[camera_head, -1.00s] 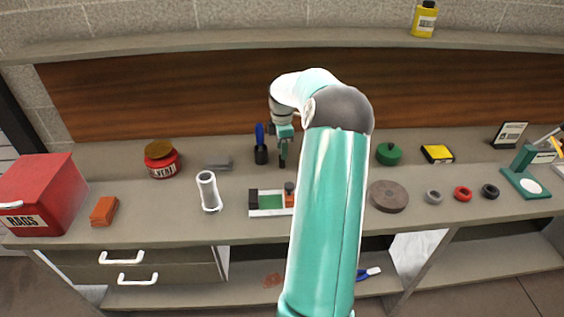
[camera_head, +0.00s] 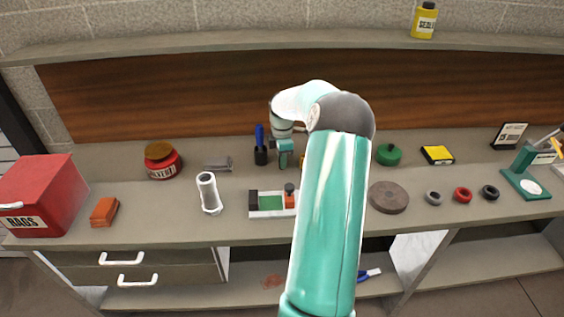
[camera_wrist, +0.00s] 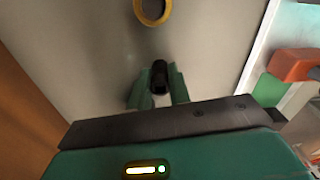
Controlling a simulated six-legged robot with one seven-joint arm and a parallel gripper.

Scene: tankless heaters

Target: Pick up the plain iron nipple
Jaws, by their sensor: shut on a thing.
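My gripper (camera_wrist: 160,88) has green fingers, and in the wrist view they are shut on a short black cylinder, the plain iron nipple (camera_wrist: 160,76). The nipple's dark end shows between the fingertips. In the head view my gripper (camera_head: 284,163) points down at the bench, behind the small tray. The nipple cannot be made out there.
A brass ring (camera_wrist: 153,10) lies beyond my fingertips. A white-edged tray (camera_head: 268,215) with coloured blocks stands close by. A blue-handled tool in a dark holder (camera_head: 260,155) is left of my gripper.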

